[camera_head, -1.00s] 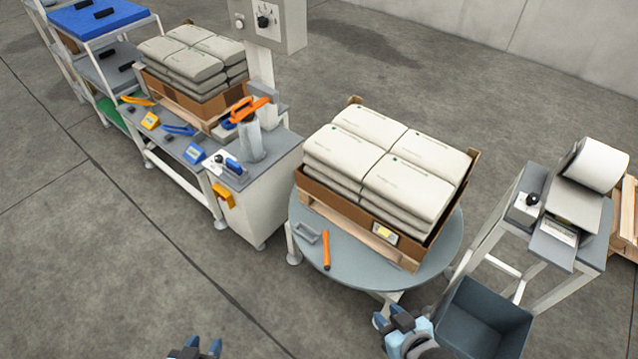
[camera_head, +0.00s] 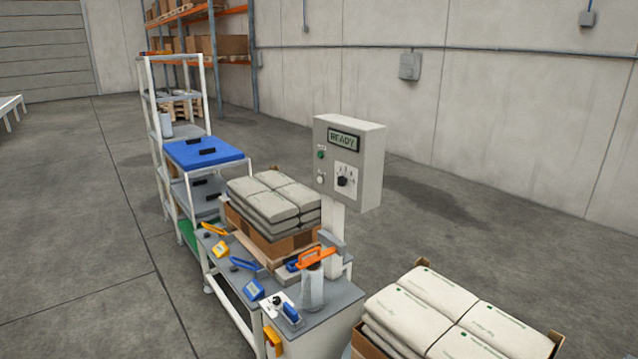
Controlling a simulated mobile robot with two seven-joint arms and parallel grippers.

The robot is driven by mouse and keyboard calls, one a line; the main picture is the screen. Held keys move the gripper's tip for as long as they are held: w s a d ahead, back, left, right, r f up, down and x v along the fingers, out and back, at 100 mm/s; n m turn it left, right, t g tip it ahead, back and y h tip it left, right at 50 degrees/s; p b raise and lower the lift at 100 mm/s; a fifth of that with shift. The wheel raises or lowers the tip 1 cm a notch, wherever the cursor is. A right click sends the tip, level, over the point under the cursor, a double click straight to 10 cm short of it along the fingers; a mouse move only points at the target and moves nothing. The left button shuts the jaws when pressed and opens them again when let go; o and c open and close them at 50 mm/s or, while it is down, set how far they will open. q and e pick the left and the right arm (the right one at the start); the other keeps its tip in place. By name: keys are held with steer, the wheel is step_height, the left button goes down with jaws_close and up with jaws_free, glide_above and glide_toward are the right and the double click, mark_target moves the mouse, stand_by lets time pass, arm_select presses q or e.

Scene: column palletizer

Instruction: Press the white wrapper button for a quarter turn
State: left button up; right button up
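The grey control box (camera_head: 348,163) stands on a white post behind the workbench. Its display (camera_head: 344,139) reads READY. A round white button (camera_head: 320,177) sits at the lower left of its front face, below a green button (camera_head: 320,154). A black rotary knob (camera_head: 343,181) on a white plate is to the right of the white button. The palletized sack stack (camera_head: 450,318) shows at the lower right, cut off by the picture edge. Neither of my grippers is in view, and nothing of mine touches the box.
The workbench (camera_head: 335,296) holds an orange-handled tool (camera_head: 314,257), blue and yellow devices and a second sack stack (camera_head: 274,200). A shelf rack with a blue top (camera_head: 204,152) stands left of it. Floor is open behind the box and at the left.

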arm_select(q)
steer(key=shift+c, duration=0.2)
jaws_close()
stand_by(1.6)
